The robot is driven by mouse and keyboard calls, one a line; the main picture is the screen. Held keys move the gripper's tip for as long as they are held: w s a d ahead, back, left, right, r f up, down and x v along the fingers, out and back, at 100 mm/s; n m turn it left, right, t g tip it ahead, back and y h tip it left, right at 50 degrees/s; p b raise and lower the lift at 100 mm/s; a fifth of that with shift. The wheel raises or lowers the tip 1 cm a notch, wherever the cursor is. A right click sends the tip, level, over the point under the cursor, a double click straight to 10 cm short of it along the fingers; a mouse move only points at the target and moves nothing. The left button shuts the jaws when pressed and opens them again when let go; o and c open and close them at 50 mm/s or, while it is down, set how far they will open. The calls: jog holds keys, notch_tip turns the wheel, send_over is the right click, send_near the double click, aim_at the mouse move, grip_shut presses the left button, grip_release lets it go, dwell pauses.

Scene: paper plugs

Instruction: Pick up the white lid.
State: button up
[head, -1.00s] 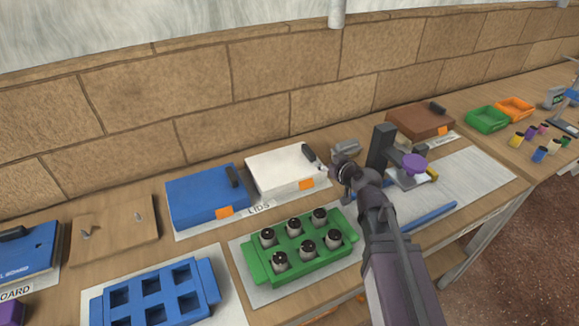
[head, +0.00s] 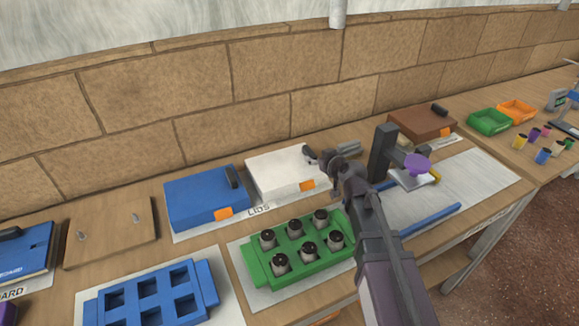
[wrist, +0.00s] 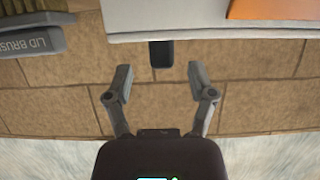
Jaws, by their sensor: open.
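The white lid (head: 276,178) lies flat on the table in the labelled lids area, right of a blue lid. It has an orange tag on its front edge and a black handle at its right end. My gripper (head: 319,157) is at the lid's right end, beside the handle, and partly hides it in the head view. In the wrist view the lid (wrist: 190,18) fills the top edge and its black handle (wrist: 160,54) points between my fingers. My gripper (wrist: 160,76) is open and empty there; the handle lies just beyond the fingertips.
The blue lid (head: 200,200) lies close on the left. A green tray (head: 272,262) with several cylinders stands in front. A dark upright post (head: 383,152) with a purple disc stands right of my gripper. A brick wall (head: 280,110) rises behind the table.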

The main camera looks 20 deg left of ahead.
aim_at(313, 154)
jog(key=shift+b+x, duration=0.7)
jog(key=shift+x, duration=1.75)
jog(key=shift+a+r, duration=0.1)
jog(key=shift+r, duration=0.05)
grip_shut()
